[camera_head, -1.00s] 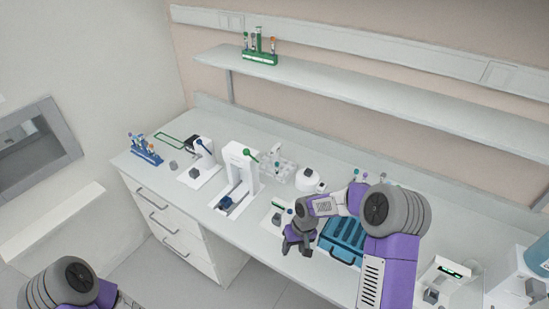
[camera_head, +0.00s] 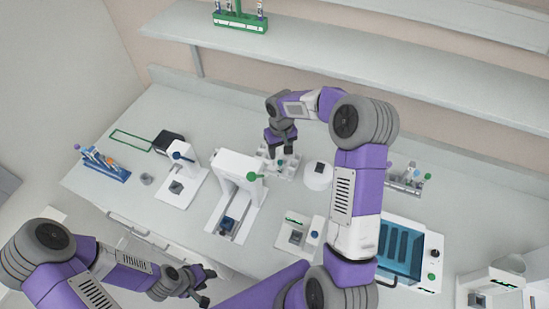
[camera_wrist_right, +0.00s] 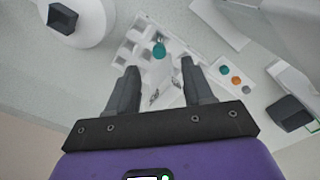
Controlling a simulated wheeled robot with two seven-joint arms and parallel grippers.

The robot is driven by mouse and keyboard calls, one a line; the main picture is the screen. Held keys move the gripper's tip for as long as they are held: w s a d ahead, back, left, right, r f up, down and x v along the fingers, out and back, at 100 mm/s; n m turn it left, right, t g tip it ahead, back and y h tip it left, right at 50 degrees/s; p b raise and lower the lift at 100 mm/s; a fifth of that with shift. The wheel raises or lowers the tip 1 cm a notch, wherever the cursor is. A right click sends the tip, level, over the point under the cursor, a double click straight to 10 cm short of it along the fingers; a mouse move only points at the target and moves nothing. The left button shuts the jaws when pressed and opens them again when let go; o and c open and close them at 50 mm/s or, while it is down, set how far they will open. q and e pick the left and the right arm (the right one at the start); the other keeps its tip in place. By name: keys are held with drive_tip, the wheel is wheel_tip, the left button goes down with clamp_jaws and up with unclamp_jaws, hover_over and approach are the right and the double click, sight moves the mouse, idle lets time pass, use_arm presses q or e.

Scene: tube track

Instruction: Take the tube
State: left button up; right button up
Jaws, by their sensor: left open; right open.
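In the right wrist view, a tube with a teal cap (camera_wrist_right: 158,50) stands in a white rack (camera_wrist_right: 135,42) just beyond my fingertips. My right gripper (camera_wrist_right: 160,68) is open, with one finger to each side below the cap in the picture and nothing between them. In the head view, my right gripper (camera_head: 281,144) is over the same white rack (camera_head: 268,172), partly hiding it. My left gripper (camera_head: 207,286) is open and empty, low in front of the bench's front edge.
A blue rack (camera_head: 112,171) with several tubes stands at the left. White devices (camera_head: 238,188) stand mid-bench, with a round white device (camera_head: 318,175) right of the white rack. A blue-topped box (camera_head: 401,250) is at the right. A green rack (camera_head: 240,24) is on the shelf.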

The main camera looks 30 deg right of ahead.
sight(280, 161)
wheel_tip(280, 161, down, 6)
drive_tip(key=shift+d+f+p, duration=0.1)
drive_tip(key=shift+f+p, duration=0.1)
drive_tip(key=shift+p, duration=0.3)
drive_tip(key=shift+w, duration=0.1)
drive_tip(key=shift+c, duration=0.4)
drive_tip(key=c, duration=0.8)
wheel_tip(280, 161, up, 18)
drive_tip(key=shift+r, duration=0.1)
